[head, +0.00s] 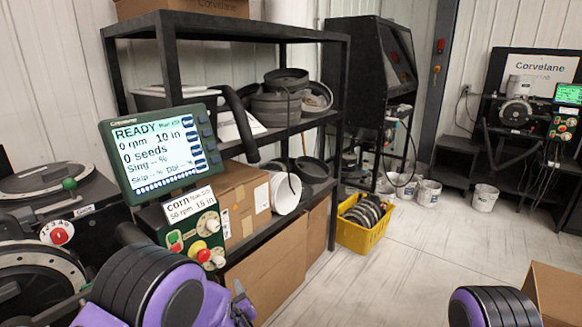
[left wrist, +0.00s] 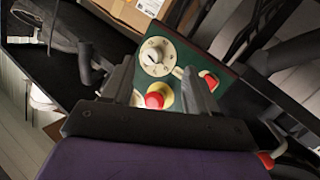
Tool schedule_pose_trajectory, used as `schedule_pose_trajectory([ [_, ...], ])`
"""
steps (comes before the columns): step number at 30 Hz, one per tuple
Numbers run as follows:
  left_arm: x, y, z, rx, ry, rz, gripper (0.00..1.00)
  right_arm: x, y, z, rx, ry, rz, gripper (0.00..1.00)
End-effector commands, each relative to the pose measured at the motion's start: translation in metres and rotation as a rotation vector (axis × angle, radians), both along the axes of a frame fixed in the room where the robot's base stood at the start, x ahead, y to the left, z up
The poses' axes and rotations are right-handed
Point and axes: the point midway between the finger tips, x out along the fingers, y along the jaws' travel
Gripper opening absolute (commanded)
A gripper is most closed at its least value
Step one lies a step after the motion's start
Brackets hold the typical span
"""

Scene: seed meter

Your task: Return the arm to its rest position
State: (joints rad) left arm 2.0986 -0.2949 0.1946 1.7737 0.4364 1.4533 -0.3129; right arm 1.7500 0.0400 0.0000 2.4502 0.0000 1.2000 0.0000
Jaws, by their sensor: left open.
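My left arm comes in at the bottom left of the head view. Its gripper (head: 241,302) is small and partly cut off there, below the green control box (head: 176,236). In the left wrist view the gripper (left wrist: 158,72) is open, its two dark fingers apart with nothing held between them. The green control panel (left wrist: 221,71) shows beyond the fingers, with a round dial (left wrist: 155,56) and a red button (left wrist: 155,99) seen between them. Whether the fingers touch the panel cannot be told. My right arm shows only as a purple and black part at the bottom right; its gripper is out of view.
A screen reading READY (head: 155,152) stands above the control box. A black shelf (head: 240,30) with cardboard boxes (head: 238,195) is behind. A yellow crate (head: 357,237) and white buckets (head: 484,198) stand on the floor. Open floor (head: 400,285) lies centre right; a box (head: 556,293) is at lower right.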

Motion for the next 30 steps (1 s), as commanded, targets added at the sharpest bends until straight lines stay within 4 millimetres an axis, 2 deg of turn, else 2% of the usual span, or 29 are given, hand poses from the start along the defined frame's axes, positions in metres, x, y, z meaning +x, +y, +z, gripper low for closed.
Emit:
schedule_pose_trajectory([
  [1,-0.024,0.015,-0.036,-0.006,0.096,-0.03,0.59,0.0,0.0,-0.003,0.0,0.0,0.0,0.43],
  [3,-0.064,0.033,-0.081,-0.026,0.235,-0.072,0.59,0.0,0.0,-0.006,0.0,0.0,0.0,0.43],
  [5,-0.104,0.048,-0.115,-0.05,0.359,-0.096,0.59,0.0,0.0,-0.008,0.0,0.0,0.0,0.43],
  [6,-0.134,0.057,-0.136,-0.068,0.444,-0.107,0.59,0.0,0.0,-0.01,0.0,0.0,0.0,0.43],
  [8,-0.18,0.07,-0.163,-0.096,0.571,-0.117,0.59,0.0,0.0,-0.012,0.0,0.0,0.0,0.43],
  [9,-0.213,0.078,-0.178,-0.115,0.655,-0.118,0.59,0.0,0.0,-0.014,0.0,0.0,0.0,0.43],
  [10,-0.237,0.083,-0.187,-0.129,0.714,-0.119,0.59,0.0,0.0,-0.015,0.0,0.0,0.0,0.43],
  [12,-0.29,0.093,-0.202,-0.157,0.844,-0.113,0.59,0.0,0.0,-0.017,0.0,0.0,0.0,0.43],
  [15,-0.349,0.104,-0.212,-0.179,0.98,-0.095,0.59,0.0,0.0,-0.021,0.0,0.0,0.0,0.43],
  [18,-0.382,0.113,-0.219,-0.196,1.047,-0.052,0.59,0.0,0.0,-0.023,0.0,0.0,0.0,0.43],
  [20,-0.39,0.115,-0.224,-0.203,1.063,-0.04,0.59,0.0,0.0,-0.024,0.0,0.0,0.0,0.43],
  [30,-0.391,0.115,-0.224,-0.2,1.065,-0.04,0.59,0.0,0.0,-0.024,0.0,0.0,0.0,0.43],
])
